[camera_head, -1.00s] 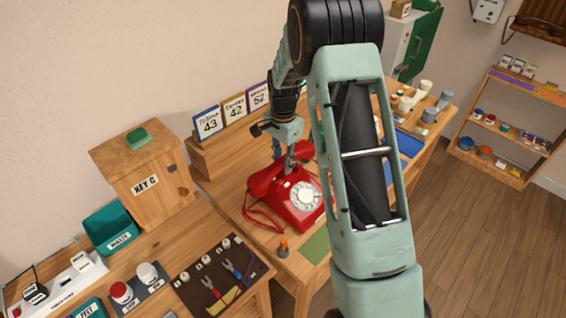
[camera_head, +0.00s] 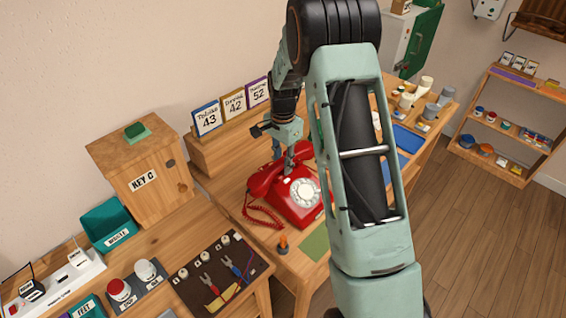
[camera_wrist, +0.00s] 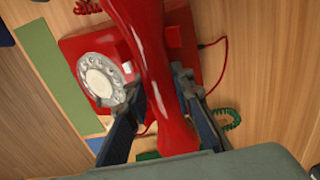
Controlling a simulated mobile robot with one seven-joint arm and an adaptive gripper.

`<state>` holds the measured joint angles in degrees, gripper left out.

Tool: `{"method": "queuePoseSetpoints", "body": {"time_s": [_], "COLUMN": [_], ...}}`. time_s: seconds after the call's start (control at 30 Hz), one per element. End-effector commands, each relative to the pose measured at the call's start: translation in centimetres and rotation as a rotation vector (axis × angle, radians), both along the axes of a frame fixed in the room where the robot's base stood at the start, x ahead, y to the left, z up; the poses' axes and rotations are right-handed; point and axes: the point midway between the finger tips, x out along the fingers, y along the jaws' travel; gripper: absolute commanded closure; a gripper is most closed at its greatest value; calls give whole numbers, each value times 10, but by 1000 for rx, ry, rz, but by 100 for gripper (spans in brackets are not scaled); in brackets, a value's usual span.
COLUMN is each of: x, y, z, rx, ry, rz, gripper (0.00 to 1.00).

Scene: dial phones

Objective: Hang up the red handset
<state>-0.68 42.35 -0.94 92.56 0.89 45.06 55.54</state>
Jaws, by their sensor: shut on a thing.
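The red dial phone (camera_head: 297,208) stands on the wooden table, with its round white dial facing front. The red handset (camera_head: 264,180) is at the top of the phone in the head view, and my gripper (camera_head: 283,165) is at its middle. In the wrist view my gripper (camera_wrist: 160,108) is shut across the middle of the handset (camera_wrist: 152,50), one finger on each side. The phone body (camera_wrist: 75,50) shows behind and below it. I cannot tell whether the handset touches the cradle.
Three number cards (camera_head: 232,106) stand behind the phone. A green mat (camera_head: 315,243) and a small orange-tipped peg (camera_head: 283,245) are in front. The KEY C box (camera_head: 143,180) stands to the left. A green coiled cord (camera_wrist: 230,118) shows in the wrist view.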

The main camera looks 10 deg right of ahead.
Motion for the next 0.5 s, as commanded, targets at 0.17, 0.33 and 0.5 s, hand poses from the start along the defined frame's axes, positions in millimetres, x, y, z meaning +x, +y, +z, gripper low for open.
{"method": "queuePoseSetpoints", "body": {"time_s": [0.17,0.33,0.5], "x": [0,0,-1], "y": [0,0,0], "z": [1,0,0], "rx": [0,0,0], "ry": [0,0,1], "rz": [0,0,0], "gripper": [69,58,58]}}
